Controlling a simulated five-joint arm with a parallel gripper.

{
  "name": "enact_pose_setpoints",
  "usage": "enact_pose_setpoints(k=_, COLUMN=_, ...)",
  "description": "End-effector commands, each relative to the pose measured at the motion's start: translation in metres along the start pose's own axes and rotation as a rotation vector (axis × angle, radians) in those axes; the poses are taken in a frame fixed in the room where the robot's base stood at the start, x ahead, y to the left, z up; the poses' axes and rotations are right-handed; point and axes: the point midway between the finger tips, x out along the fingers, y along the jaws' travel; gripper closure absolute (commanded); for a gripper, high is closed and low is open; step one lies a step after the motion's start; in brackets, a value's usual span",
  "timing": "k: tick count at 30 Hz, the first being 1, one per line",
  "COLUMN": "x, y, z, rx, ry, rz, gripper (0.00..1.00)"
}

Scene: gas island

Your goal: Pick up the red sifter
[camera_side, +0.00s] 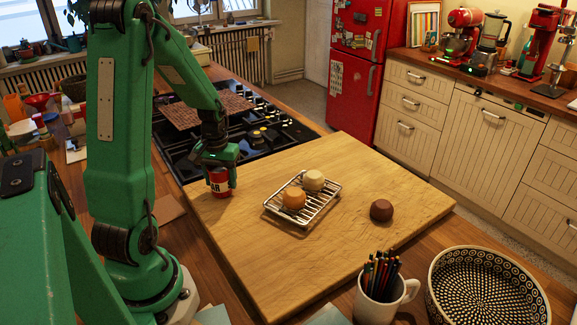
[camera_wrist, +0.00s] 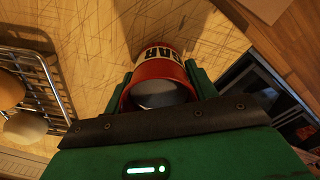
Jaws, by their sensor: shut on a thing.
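The red sifter (camera_side: 221,184) is a small red can with a white label at the left edge of the wooden board, near the stove. In the wrist view the sifter (camera_wrist: 161,66) shows its red rim, pale inside and white label with dark letters. My gripper (camera_side: 219,163) comes down over it from above. In the wrist view my green gripper (camera_wrist: 161,84) has one finger on each side of the sifter, shut on it. The sifter looks upright, at or just above the board; I cannot tell whether its base touches.
The wooden board (camera_side: 350,250) holds a wire rack (camera_side: 325,208) with an orange and a cream round cake, right of the sifter. A brown cake (camera_side: 381,210) lies further right. A pencil mug (camera_side: 375,298) and patterned bowl (camera_side: 485,290) stand in front. The black stove (camera_side: 270,146) lies behind.

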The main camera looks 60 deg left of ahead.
Motion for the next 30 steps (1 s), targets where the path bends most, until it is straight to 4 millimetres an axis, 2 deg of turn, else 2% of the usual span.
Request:
enact_pose_setpoints(k=5, x=-0.015, y=0.000, z=-0.001, rx=0.000, ry=0.005, rz=0.000, gripper=0.64)
enact_pose_setpoints(k=10, x=-0.038, y=0.000, z=-0.001, rx=0.000, ry=0.007, rz=0.000, gripper=0.64)
enact_pose_setpoints(k=24, x=-0.083, y=0.067, z=0.044, rx=0.006, ry=0.004, rz=0.001, gripper=0.64)
enact_pose_setpoints(k=30, x=-0.097, y=0.086, z=0.057, rx=0.003, ry=0.002, rz=0.001, gripper=0.64)
